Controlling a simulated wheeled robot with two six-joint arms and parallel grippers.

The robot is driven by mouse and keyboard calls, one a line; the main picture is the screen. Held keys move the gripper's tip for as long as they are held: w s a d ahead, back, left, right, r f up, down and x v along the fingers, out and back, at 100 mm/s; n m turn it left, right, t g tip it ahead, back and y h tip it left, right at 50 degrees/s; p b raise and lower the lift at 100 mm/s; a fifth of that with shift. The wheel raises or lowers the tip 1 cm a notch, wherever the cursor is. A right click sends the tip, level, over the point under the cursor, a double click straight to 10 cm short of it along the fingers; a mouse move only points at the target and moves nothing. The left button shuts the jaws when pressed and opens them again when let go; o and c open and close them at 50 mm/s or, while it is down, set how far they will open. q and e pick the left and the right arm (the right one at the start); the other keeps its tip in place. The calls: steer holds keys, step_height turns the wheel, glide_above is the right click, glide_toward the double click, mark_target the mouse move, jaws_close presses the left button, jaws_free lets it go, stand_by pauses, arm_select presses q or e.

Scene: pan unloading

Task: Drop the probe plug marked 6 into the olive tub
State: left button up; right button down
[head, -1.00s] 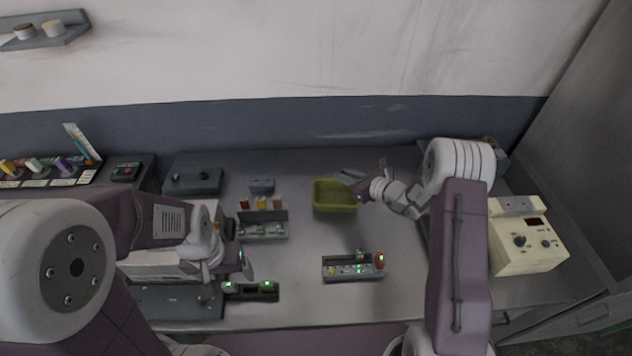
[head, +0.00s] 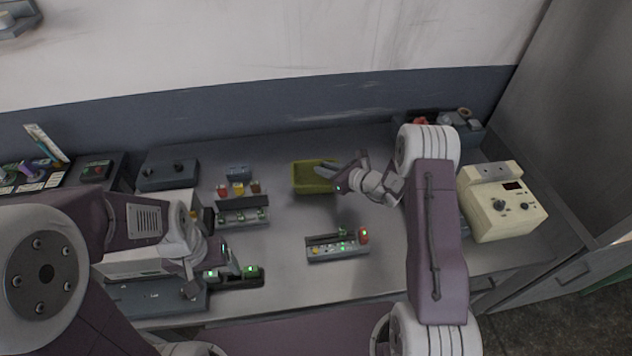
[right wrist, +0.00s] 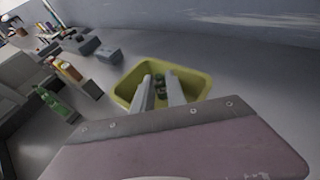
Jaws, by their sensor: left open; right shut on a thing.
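The olive tub (head: 300,187) stands on the bench near its middle. It also shows in the right wrist view (right wrist: 203,77) below my right gripper. My right gripper (head: 326,172) is over the tub, its jaws pointing into the opening. In the right wrist view its fingers (right wrist: 160,92) are shut on a dark green plug (right wrist: 161,82); I cannot read a mark on it. I cannot tell whether the plug touches the tub floor. My left gripper (head: 230,257) is open at the left, close to a dark block with green lights (head: 247,279).
A rack (head: 242,213) with several coloured plugs stands left of the tub. A cream meter box (head: 503,208) is at the right. Bare bench lies between rack and tub.

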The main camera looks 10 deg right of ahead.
steer(key=c, duration=1.3)
jaws_free()
steer(key=shift+s+d+r, duration=0.1)
steer(key=shift+s+d, duration=0.2)
steer(key=b+v, duration=0.2)
steer(key=v, duration=0.6)
steer(key=shift+r, duration=0.1)
steer(key=shift+a, duration=0.1)
